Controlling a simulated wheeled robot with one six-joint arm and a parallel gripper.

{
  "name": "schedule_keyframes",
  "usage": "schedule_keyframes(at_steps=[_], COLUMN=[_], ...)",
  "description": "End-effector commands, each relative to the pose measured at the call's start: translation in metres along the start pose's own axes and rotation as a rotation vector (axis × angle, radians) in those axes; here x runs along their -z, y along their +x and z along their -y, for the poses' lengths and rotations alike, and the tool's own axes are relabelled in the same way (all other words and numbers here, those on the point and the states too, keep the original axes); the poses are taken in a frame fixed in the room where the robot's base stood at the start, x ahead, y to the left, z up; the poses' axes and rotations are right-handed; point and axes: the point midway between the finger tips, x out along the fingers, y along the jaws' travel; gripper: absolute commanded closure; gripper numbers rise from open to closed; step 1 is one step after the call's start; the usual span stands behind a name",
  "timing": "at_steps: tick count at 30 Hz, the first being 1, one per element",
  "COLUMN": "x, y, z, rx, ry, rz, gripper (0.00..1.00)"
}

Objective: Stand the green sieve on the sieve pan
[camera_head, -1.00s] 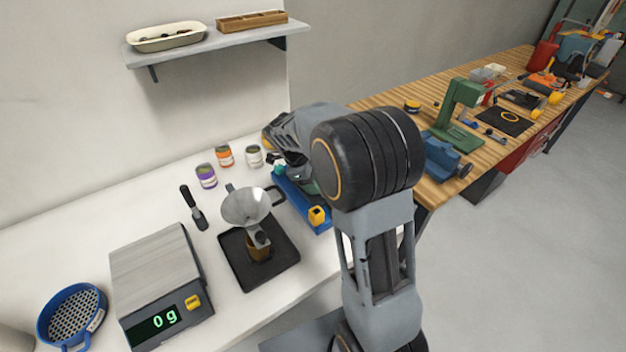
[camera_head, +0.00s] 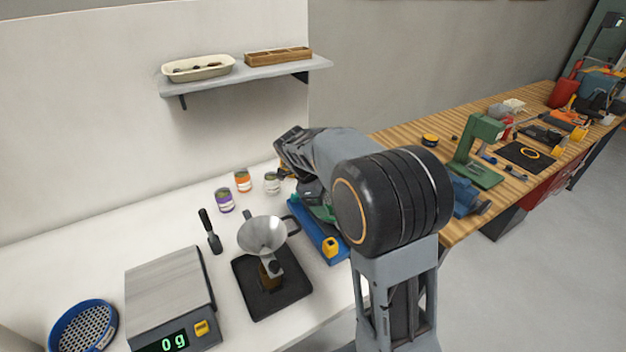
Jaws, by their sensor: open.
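A green piece (camera_head: 323,214), perhaps the green sieve, shows partly behind my arm, over a blue tray (camera_head: 312,237). My arm hides most of it, so its shape and what it rests on are unclear. I cannot make out the sieve pan. My gripper (camera_head: 287,173) is mostly hidden behind my forearm. Only a small dark part of it shows beside the grey can, and it is open. A blue sieve (camera_head: 84,328) with a perforated bottom lies at the far left of the white bench.
A scale (camera_head: 170,290) reading 0 g and a metal funnel (camera_head: 262,234) over a black mat (camera_head: 250,297) stand in front. Several small cans (camera_head: 242,181) line the back. A shelf (camera_head: 245,72) hangs above. A wooden bench (camera_head: 400,130) is at right.

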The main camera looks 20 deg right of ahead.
Motion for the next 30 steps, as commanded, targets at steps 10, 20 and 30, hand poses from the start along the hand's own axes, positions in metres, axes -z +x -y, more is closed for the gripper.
schedule_keyframes(at_steps=[10, 20, 30], x=[-0.001, 0.012, 0.055], y=[-0.061, -0.081, -0.067], z=[0.000, -0.012, -0.084], rx=[0.002, 0.009, 0.235], ry=[-0.001, -0.180, -1.125], rz=[0.002, 0.053, 0.265], gripper=[0.24, 0.24, 0.24])
